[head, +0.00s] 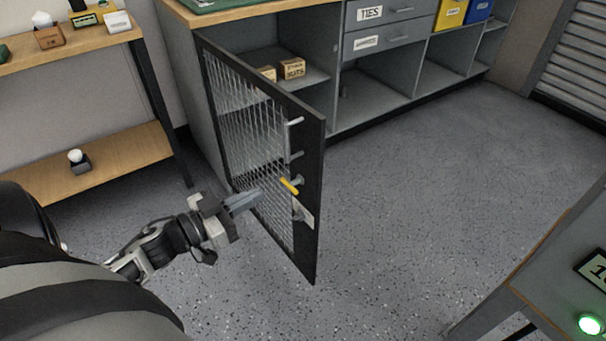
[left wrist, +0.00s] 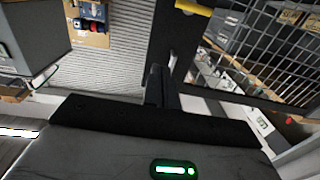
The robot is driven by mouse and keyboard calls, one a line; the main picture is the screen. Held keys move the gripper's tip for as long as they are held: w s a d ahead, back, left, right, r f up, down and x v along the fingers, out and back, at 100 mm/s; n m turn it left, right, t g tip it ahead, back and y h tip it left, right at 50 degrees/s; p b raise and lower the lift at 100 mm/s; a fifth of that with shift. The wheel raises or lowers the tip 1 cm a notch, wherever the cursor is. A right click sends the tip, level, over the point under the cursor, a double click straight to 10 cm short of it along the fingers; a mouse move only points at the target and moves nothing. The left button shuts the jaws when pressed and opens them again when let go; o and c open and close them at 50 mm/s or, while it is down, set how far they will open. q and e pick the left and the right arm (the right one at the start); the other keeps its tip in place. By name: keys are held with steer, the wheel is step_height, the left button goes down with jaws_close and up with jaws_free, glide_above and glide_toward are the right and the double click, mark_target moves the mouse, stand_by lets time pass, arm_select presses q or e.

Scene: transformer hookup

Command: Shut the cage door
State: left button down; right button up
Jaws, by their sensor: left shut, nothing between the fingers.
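The cage door (head: 312,190) has a dark frame and wire mesh. It stands open, swung out from the left side of the cabinet opening, with its free edge out over the floor. A yellow-tipped handle (head: 289,186) sits on its frame near the free edge; yellow also shows at the top of the left wrist view (left wrist: 193,7). My left gripper (head: 258,197) is shut and empty, in front of the door's mesh, left of and below the handle. Its fingers (left wrist: 160,85) point toward the door frame in the left wrist view; I cannot tell whether they touch. My right gripper is not in view.
The cabinet (head: 335,85) behind the door holds small labelled boxes (head: 291,69) on a shelf. A wooden shelf unit (head: 110,160) stands at the left. A grey table (head: 560,255) with a green light is at lower right. The floor right of the door is clear.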

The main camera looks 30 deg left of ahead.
mark_target(312, 165)
arm_select(q)
steer(key=b+x, duration=0.1)
steer(key=x, duration=1.1)
steer(key=shift+w+b, duration=0.3)
steer(key=shift+d, duration=0.1)
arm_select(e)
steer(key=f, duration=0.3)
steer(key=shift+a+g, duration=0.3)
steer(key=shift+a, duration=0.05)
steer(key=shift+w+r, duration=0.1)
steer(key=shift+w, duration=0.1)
